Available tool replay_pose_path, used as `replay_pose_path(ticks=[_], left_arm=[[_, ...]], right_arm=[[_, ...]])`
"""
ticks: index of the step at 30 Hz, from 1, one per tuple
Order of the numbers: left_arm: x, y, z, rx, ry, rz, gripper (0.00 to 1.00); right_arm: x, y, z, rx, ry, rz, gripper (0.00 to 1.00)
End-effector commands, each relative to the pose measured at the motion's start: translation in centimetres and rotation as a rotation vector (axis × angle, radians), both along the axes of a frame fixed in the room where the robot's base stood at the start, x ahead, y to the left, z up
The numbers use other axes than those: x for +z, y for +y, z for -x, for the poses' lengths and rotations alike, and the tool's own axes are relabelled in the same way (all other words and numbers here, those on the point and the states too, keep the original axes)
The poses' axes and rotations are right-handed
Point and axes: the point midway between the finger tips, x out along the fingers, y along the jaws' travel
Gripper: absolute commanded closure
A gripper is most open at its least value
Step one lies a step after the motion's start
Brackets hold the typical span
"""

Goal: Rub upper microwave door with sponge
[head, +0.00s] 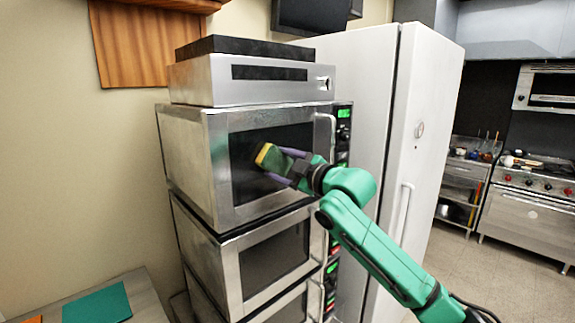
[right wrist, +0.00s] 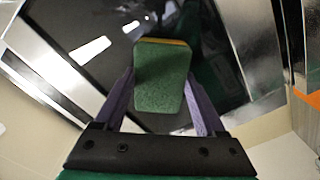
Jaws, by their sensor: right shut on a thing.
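The upper microwave (head: 190,150) is the top one of a stack, and its door (head: 225,165) is shut, with a dark window and a steel frame. My right gripper (head: 272,163) is in front of the window and shut on a sponge (head: 264,155). The sponge is green with a yellow layer, and its yellow side faces the door glass. In the right wrist view the sponge (right wrist: 160,85) sits between the two purple fingers, close to the dark glass. I cannot tell for certain whether it touches the glass. My left gripper is not in view.
The door handle (head: 324,140) and control panel (head: 342,135) are right of the window. More microwaves (head: 270,265) stand below, and a steel box (head: 250,80) sits on top. A white fridge (head: 425,130) stands close on the right. A counter with a green mat (head: 98,305) is at lower left.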

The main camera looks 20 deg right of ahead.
Motion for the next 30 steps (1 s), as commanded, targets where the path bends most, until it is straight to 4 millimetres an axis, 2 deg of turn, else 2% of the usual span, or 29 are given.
replay_pose_path(ticks=[3, 11, 19, 30], left_arm=[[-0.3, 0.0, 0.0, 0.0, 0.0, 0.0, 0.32], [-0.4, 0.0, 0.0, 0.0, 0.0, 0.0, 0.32], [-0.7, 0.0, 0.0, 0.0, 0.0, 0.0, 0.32], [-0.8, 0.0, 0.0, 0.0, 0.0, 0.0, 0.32]], right_arm=[[-0.1, 1.4, 0.5, 0.004, 0.0, 0.0, 0.79], [0.0, 2.7, 1.0, 0.003, -0.001, -0.001, 0.79], [-0.1, 5.4, 2.1, 0.004, 0.0, -0.001, 0.79], [-0.1, 5.7, 2.4, 0.001, -0.001, 0.0, 0.79]])
